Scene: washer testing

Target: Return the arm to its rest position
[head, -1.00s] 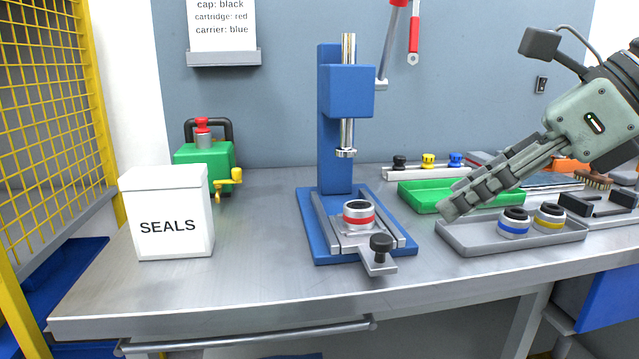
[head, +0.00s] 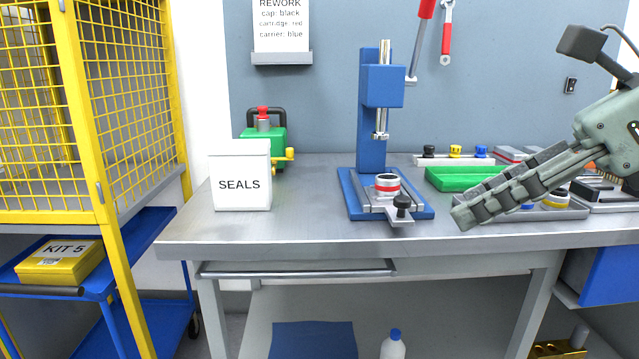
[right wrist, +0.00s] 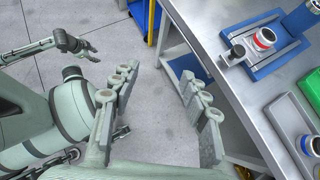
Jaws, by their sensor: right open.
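My right arm comes in from the right in the head view. Its gripper (head: 468,208) is open and empty, pointing down and left in front of the grey tray (head: 572,211) near the bench's front edge. In the right wrist view the same gripper (right wrist: 160,95) has its two fingers apart, with only bare floor between them. My left gripper (right wrist: 82,47) shows small at the upper left of the right wrist view, clear of the bench; its finger gap is too small to judge. It is not in the head view.
The blue press (head: 376,120) stands on the bench (head: 310,225) with a red-banded cartridge (head: 387,184) on its slide. A white SEALS box (head: 241,178) is to its left. A yellow mesh guard (head: 130,90) stands farther left. Open floor (right wrist: 150,150) lies before the bench.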

